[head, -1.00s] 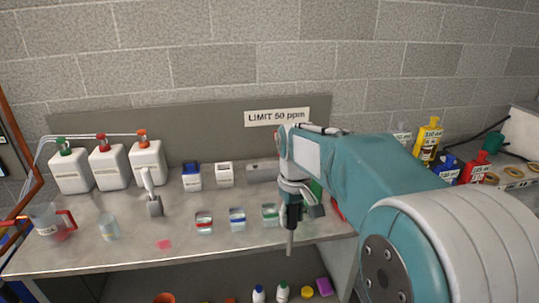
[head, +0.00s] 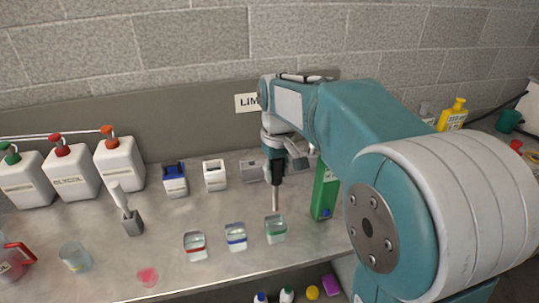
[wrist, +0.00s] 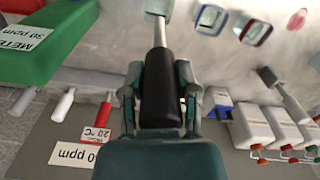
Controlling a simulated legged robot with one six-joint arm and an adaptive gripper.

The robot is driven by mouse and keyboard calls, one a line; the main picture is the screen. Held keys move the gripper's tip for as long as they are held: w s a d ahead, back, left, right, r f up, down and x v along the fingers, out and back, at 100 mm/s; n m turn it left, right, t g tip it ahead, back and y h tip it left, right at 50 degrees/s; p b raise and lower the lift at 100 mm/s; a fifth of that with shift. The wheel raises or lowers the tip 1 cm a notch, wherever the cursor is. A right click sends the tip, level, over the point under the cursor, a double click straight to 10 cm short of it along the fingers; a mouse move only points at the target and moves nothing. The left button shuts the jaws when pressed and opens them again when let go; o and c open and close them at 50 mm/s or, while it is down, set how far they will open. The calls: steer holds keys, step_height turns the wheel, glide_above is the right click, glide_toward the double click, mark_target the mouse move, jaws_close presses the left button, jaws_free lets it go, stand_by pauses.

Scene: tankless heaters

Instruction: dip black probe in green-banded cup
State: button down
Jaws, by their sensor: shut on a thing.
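My gripper (head: 276,172) is shut on the black probe, which points down. The probe's black body (wrist: 160,88) sits between the fingers in the wrist view, with its thin metal rod (wrist: 160,35) reaching out past them. The green-banded cup (head: 276,232) is clear and stands on the bench at the right end of a row of cups. In the wrist view the cup (wrist: 158,7) is partly cut off at the top. I cannot tell whether the tip is inside it.
A blue-banded cup (head: 236,238) and a red-banded cup (head: 195,246) stand to the left. A green meter box (head: 325,190) stands close on the right. White jugs (head: 120,163) and a grey holder (head: 132,224) are farther left. A pink spill (head: 148,277) lies near the front edge.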

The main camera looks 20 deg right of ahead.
mark_target(276, 209)
steer(key=shift+w, duration=0.2)
steer(key=shift+f, duration=0.15)
steer(key=shift+s+d+f, duration=0.1)
steer(key=shift+d+f, duration=0.05)
steer(key=shift+f, duration=5.5)
steer(key=shift+r, duration=5)
